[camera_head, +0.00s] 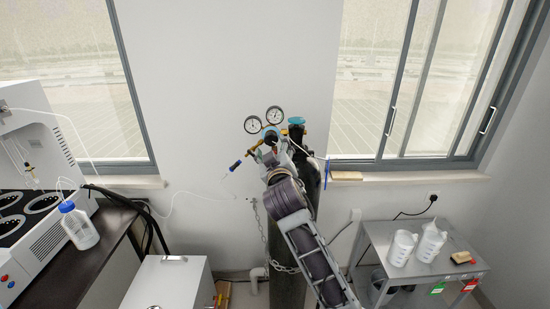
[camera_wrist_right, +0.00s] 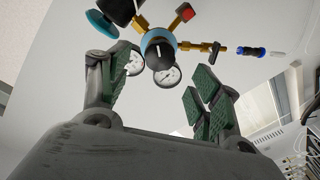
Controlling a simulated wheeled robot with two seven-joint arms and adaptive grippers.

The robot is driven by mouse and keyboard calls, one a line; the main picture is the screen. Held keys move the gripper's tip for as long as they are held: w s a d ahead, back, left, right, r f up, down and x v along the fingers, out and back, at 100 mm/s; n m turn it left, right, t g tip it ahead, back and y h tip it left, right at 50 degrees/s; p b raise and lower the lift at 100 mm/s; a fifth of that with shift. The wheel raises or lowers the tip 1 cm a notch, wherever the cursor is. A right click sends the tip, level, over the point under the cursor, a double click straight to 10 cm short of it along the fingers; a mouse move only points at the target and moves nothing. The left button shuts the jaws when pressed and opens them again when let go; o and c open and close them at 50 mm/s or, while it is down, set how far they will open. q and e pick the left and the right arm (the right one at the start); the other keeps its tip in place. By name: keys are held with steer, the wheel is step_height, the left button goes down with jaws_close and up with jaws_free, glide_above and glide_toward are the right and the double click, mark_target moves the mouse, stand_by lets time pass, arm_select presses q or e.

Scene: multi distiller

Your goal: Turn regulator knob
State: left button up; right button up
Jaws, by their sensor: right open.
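The pressure regulator sits at the top of a dark gas cylinder (camera_head: 311,180) against the wall. It has two round white gauges (camera_head: 252,124) and brass fittings. In the right wrist view the black regulator knob (camera_wrist_right: 159,53), on a blue round body, is ahead between the fingers, with the gauges (camera_wrist_right: 167,76) beside it. My right gripper (camera_wrist_right: 163,68) is open, its green-padded fingers apart on either side; I see no clear contact with the knob. In the head view my right gripper (camera_head: 271,154) is just below the gauges and hides part of the regulator. My left gripper is out of view.
A teal valve handwheel (camera_head: 297,120) is right beside the regulator. A blue-handled outlet (camera_head: 235,165) with a thin tube extends left. A chain (camera_head: 266,235) hangs by the cylinder. A metal cart (camera_head: 440,255) stands right, a dark bench (camera_head: 85,255) left.

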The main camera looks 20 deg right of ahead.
steer(key=shift+s+a, duration=0.2)
steer(key=shift+s, duration=0.8)
steer(key=shift+s+a, duration=0.15)
steer(key=shift+s, duration=0.8)
